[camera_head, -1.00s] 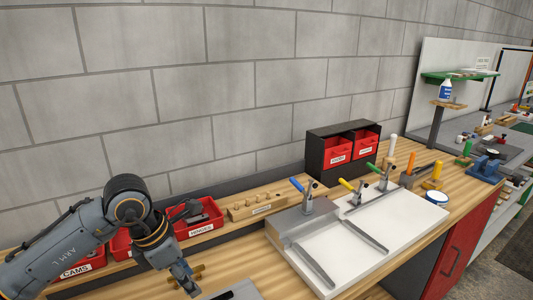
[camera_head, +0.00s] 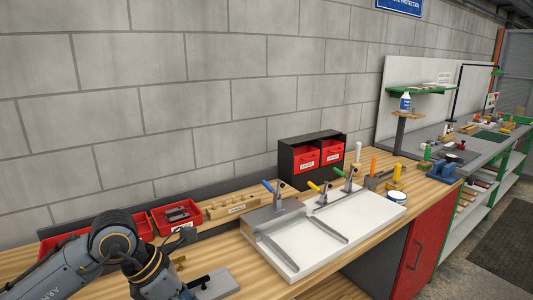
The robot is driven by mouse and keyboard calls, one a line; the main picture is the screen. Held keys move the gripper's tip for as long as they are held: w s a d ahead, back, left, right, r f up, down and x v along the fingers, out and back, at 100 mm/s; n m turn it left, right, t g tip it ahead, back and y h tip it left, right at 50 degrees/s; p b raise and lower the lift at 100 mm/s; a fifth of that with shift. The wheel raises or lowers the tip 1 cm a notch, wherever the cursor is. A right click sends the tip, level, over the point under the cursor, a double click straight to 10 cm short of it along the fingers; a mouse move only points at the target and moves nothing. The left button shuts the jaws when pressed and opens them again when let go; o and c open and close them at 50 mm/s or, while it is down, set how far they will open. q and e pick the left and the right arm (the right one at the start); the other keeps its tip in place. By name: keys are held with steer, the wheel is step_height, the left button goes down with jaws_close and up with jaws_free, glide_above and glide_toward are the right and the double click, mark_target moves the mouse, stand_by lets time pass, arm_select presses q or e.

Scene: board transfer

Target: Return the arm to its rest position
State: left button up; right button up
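My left arm (camera_head: 113,243) comes in at the lower left and reaches over the front of the wooden bench. Its wrist (camera_head: 148,272) bends down toward the bottom edge. The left gripper is only partly visible near the bottom, so I cannot tell whether its fingers are open or shut, or whether they hold anything. A grey block or plate (camera_head: 216,284) lies on the bench just right of it; I cannot tell if they touch. My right gripper is not in view.
Red bins (camera_head: 174,216) and a wooden peg rack (camera_head: 232,205) stand behind the arm. A white board fixture (camera_head: 335,229) with toggle clamps lies to the right. A black cabinet (camera_head: 290,159) with red drawers stands behind it. Bare bench shows between arm and fixture.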

arm_select(q)
steer(key=s+d+r+h, duration=0.35)
steer(key=d+h, duration=0.25)
steer(key=d, duration=0.4)
steer(key=s+d+r+n+t+h, duration=0.2)
steer(key=d+r+n+h, duration=0.35)
steer(key=r+h, duration=0.45)
steer(key=w+a+f+n+t+y, duration=0.1)
steer(key=w+a+n+t+y, duration=0.3)
steer(key=a+n+t+y, duration=0.65)
steer(key=w+a+f+n+t+y, duration=0.1)
steer(key=w+a+n+t+y, duration=0.45)
steer(key=n, duration=0.95)
steer(key=s+a+f+n+g+y, duration=0.25)
steer(key=f+n, duration=0.25)
steer(key=f, duration=0.3)
steer(key=s+a+f+n+g+y, duration=0.1)
steer(key=a+f+n+g+y, duration=0.15)
steer(key=f+n, duration=0.4)
steer(key=s+a+f+n+g, duration=0.25)
steer(key=s+f+g, duration=0.85)
steer(key=s+f, duration=0.95)
step_height(320, 180, down, 25)
steer(key=s+d+g, duration=0.1)
steer(key=s, duration=0.2)
steer(key=s+a+f+g, duration=0.1)
steer(key=s+a+f, duration=0.2)
steer(key=s+f, duration=1.3)
steer(key=shift+s, duration=0.3)
